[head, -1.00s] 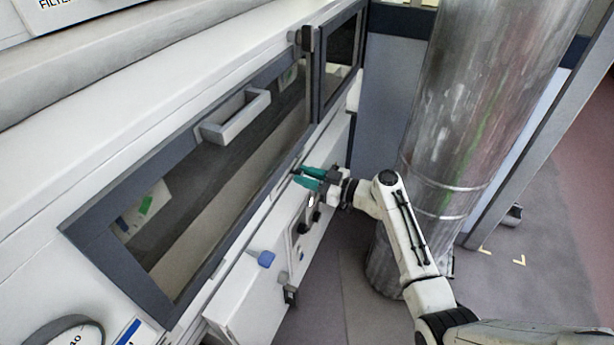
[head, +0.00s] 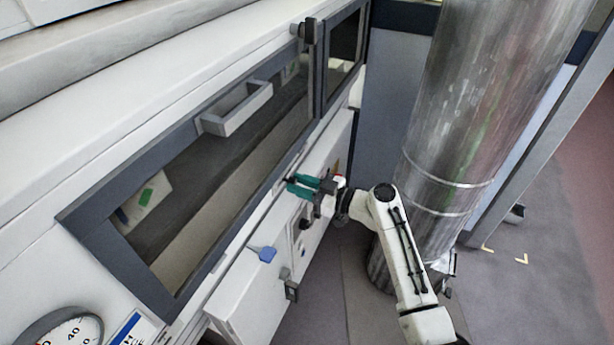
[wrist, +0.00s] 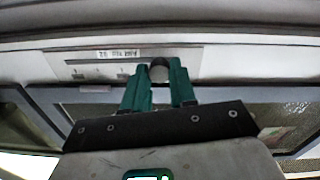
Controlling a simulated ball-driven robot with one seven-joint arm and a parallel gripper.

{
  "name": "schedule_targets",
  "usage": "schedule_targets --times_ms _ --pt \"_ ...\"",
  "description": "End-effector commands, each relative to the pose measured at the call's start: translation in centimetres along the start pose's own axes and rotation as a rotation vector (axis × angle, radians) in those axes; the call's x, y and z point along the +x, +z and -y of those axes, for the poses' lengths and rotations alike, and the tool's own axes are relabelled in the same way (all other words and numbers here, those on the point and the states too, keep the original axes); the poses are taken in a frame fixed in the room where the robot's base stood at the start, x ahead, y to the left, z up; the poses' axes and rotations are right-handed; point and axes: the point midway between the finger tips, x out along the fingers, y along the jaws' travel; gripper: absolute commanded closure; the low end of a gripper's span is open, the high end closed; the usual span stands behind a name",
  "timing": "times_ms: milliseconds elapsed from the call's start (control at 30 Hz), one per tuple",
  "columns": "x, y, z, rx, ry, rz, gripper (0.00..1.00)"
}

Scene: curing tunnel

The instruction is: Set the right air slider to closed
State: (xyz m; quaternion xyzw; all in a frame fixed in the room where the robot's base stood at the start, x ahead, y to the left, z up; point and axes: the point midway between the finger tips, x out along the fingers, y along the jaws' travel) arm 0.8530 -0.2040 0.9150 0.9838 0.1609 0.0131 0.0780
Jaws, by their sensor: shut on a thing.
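My gripper (head: 303,185) has green fingers and reaches the front panel below the long window. In the wrist view its fingertips (wrist: 159,78) sit on either side of a round grey knob (wrist: 159,70) and are shut on it. I take this knob to be the right air slider's. In the head view my gripper hides the knob, so the slider's exact position cannot be told.
A blue knob (head: 262,253) and a grey latch (head: 290,285) stick out from the lower panel. A window frame with a handle (head: 236,108) is above. A dial (head: 62,335) is at lower left.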

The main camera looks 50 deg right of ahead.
Motion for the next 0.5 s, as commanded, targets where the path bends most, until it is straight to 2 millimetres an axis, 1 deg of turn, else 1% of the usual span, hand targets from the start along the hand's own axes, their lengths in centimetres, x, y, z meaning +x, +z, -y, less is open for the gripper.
schedule_targets --times_ms 33,133,500 --pt "0.0 0.1 1.0 0.001 -0.003 0.000 1.00" --pt "0.0 -0.1 1.9 0.001 -0.002 0.000 1.00" --pt "-0.1 -0.2 2.3 0.002 -0.005 0.002 1.00"
